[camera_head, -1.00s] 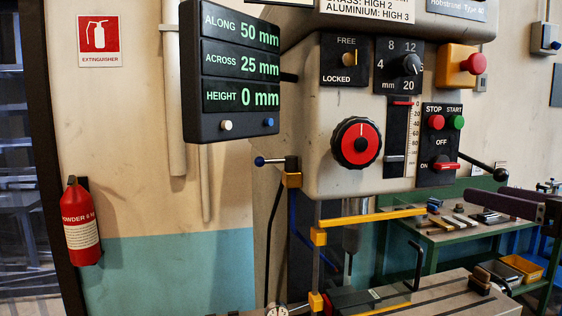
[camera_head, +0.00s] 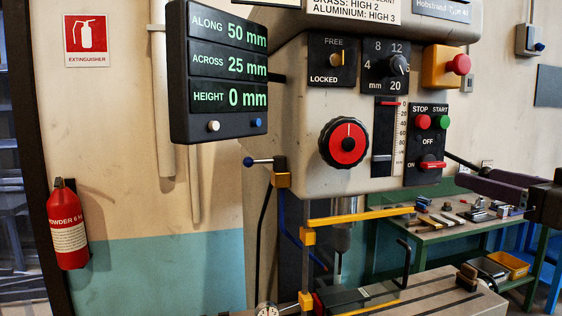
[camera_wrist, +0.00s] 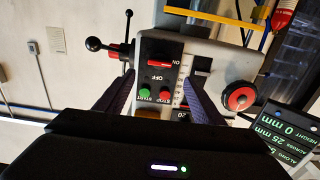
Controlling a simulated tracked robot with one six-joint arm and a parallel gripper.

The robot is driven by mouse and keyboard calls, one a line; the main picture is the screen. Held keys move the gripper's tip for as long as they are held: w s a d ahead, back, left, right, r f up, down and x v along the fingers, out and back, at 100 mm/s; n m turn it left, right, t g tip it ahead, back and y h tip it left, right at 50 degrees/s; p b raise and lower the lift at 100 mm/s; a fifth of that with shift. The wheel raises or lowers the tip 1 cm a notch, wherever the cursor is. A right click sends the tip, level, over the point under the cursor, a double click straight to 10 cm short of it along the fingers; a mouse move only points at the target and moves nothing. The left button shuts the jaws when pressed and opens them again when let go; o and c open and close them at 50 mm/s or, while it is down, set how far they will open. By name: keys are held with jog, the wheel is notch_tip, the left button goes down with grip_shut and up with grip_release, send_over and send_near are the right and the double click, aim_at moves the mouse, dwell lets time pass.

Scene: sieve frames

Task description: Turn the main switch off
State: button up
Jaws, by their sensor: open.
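The main switch (camera_head: 432,165) is a red handle at the bottom of the machine's black control panel, below the OFF label. Its handle lies sideways with the ON label at its left. In the wrist view, which is upside down, the red switch (camera_wrist: 160,57) shows beyond the fingertips, near ON. My gripper (camera_head: 468,174) reaches in from the right in the head view, its dark purple fingers just right of the panel. In the wrist view my gripper (camera_wrist: 157,80) is open and empty, fingers on either side of the panel. I see no contact with the switch.
Red STOP (camera_head: 422,121) and green START (camera_head: 442,122) buttons sit above the switch. A yellow box with a red button (camera_head: 458,64) is higher up. A black lever with a ball end (camera_wrist: 95,43) juts out near the fingers. A workbench (camera_head: 440,232) stands behind.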

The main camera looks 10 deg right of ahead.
aim_at(437, 167)
jog(key=shift+w+a, duration=0.2)
jog(key=shift+w, duration=5.4)
jog(key=shift+c, duration=0.3)
jog(key=c, duration=1)
